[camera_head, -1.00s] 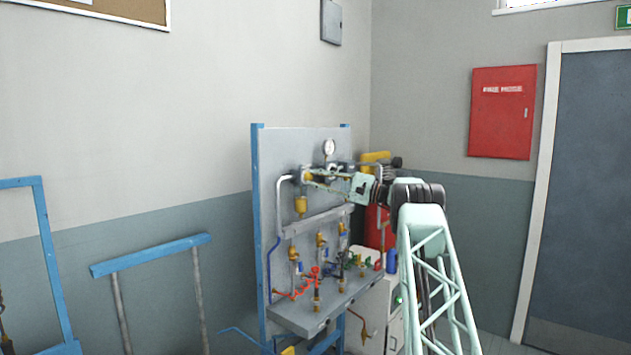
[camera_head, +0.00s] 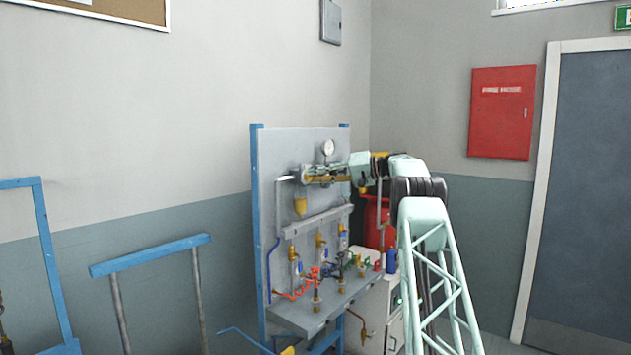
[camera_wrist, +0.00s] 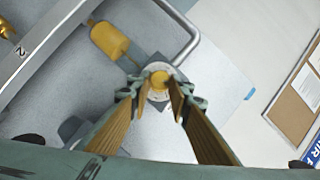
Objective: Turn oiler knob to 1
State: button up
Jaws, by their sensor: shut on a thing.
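The oiler knob (camera_wrist: 159,77) is a small yellow round knob on a pale disc (camera_wrist: 157,97) in the middle of the wrist view. My gripper (camera_wrist: 159,90) is shut on the knob, with one fingertip on each side of it. Marks on the disc are too small to read, so the knob's setting cannot be told. In the head view, my gripper (camera_head: 308,173) reaches from the right to the upper part of the grey panel (camera_head: 275,150). The knob is hidden there by my fingers.
Several valves and a red hose (camera_head: 297,290) are lower on the bench. A red cylinder (camera_head: 371,220) stands behind.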

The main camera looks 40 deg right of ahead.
jog(key=shift+a+r+n+h+b, duration=0.1)
jog(key=shift+a+n+h+b, duration=0.1)
jog(key=shift+n+h+b, duration=1.45)
jog(key=shift+r+n+y+b, duration=0.1)
jog(key=shift+n+y+b, duration=0.3)
jog(key=shift+b, duration=0.3)
jog(key=o, duration=0.8)
jog(key=shift+o, duration=0.2)
jog(key=shift+s, duration=0.1)
jog(key=v, duration=1.1)
jog(key=shift+s+d+r, duration=0.2)
jog(key=shift+s+r, duration=0.1)
